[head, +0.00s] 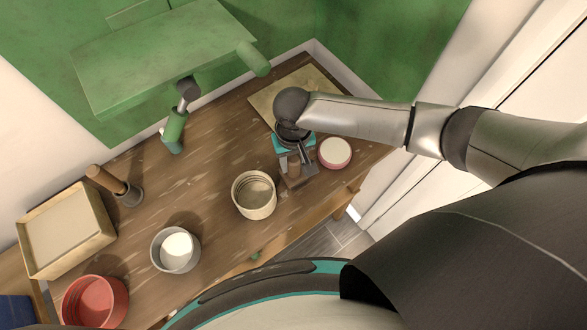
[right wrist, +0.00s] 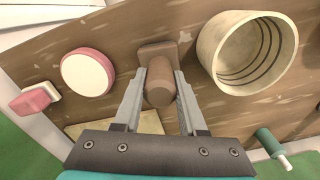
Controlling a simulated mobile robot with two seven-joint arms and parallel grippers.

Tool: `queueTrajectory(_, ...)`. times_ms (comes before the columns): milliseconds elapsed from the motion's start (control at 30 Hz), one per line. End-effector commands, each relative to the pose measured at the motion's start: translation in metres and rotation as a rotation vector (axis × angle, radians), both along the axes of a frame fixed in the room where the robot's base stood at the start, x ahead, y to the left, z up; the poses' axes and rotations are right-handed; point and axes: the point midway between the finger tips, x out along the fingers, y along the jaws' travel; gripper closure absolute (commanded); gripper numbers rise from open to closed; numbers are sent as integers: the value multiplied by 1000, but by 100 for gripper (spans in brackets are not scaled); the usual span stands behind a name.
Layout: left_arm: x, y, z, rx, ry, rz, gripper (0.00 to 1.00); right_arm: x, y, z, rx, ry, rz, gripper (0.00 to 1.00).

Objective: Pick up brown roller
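The brown roller (right wrist: 156,92) stands on a flat brown base (right wrist: 158,52) in the right wrist view. My right gripper (right wrist: 162,78) is open, with one finger on each side of the roller. The left finger looks very close to it; contact cannot be told. In the head view my right gripper (head: 303,157) reaches down to the table beside the roller (head: 293,166), partly covering it. My left gripper is not in view.
On the wooden table (head: 205,150), a ribbed pale pot (head: 241,205) and a pink-and-white round piece (head: 335,152) flank the roller. A grey bowl (head: 160,260), red bowl (head: 95,305) and tan tray (head: 40,265) are at the left. A green shelf (head: 150,60) overhangs the back.

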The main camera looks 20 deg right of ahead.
Motion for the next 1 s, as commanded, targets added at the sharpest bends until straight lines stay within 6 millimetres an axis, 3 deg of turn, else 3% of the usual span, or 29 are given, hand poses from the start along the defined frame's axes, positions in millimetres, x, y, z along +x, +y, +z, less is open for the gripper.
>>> queueTrajectory(33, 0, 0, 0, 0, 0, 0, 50, 0, 0, 0, 0, 0, 0, 67)
queueTrajectory(333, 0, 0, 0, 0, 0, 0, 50, 0, 0, 0, -1, 0, 0, 100)
queueTrajectory(767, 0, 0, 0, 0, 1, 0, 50, 1, 0, 3, 0, -1, -1, 100)
queueTrajectory(1000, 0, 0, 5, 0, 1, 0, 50, 1, 0, 27, 2, -3, 0, 100)
